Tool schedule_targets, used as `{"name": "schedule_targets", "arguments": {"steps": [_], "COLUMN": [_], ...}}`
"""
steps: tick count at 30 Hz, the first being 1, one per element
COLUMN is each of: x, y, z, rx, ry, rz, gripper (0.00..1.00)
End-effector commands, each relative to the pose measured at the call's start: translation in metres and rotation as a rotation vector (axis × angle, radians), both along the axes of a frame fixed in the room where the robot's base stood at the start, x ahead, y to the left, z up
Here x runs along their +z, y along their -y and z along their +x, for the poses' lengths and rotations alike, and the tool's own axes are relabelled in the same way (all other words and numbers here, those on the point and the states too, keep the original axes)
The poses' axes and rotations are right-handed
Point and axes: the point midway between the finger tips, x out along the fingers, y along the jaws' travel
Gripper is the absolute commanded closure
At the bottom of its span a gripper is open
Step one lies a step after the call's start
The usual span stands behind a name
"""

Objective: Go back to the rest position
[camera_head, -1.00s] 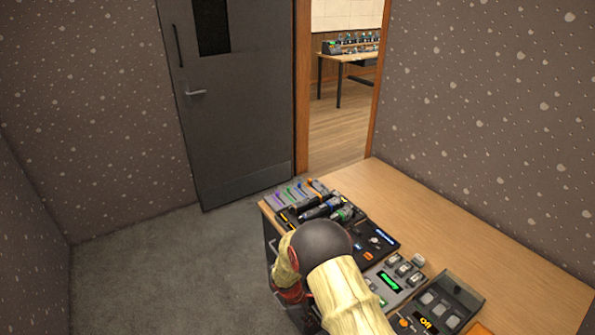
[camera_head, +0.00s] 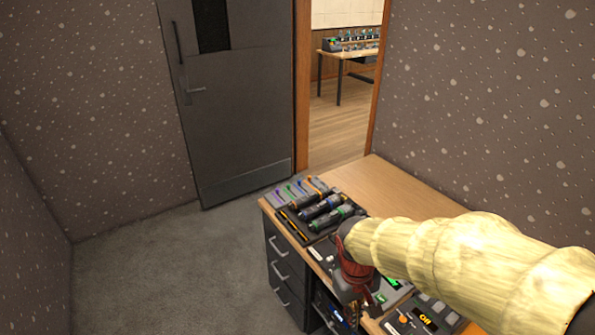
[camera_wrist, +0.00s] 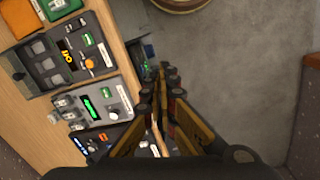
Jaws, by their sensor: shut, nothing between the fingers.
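My gripper (camera_wrist: 166,72) is shut and empty; its black and tan fingers come together in the wrist view. In the head view its red and dark body hangs at the front edge of the desk (camera_head: 385,185), and the fingertips are hard to make out. The fader panel (camera_head: 292,192) with coloured sliders sits at the far left end of the desk, apart from my gripper. The grey panel with a green display (camera_wrist: 93,106) and the dark panel reading "Off" (camera_wrist: 67,62) lie left of the fingers in the wrist view. My arm hides part of the desk.
A tray with several torch-like cylinders (camera_head: 320,208) stands beside the faders. Drawers (camera_head: 282,262) are under the desk. An orange case (camera_wrist: 38,18) lies near the desk's end. The carpet (camera_head: 170,270) is clear. A grey door (camera_head: 235,110) stands beside an open doorway.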

Motion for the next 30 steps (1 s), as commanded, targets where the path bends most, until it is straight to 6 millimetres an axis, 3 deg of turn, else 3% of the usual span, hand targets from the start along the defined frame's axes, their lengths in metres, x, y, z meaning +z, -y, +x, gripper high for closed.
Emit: {"name": "schedule_targets", "arguments": {"steps": [3, 15, 24, 30], "x": [0.029, 0.102, 0.15, 0.155], "y": [0.009, 0.034, 0.052, 0.056], "z": [-0.026, -0.093, -0.109, -0.11], "rx": [-0.08, -0.233, -0.281, -0.298], "ry": [0.059, 0.308, 0.495, 0.512], "rz": [0.039, 0.145, 0.166, 0.164], "gripper": [1.0, 1.0, 1.0, 1.0]}}
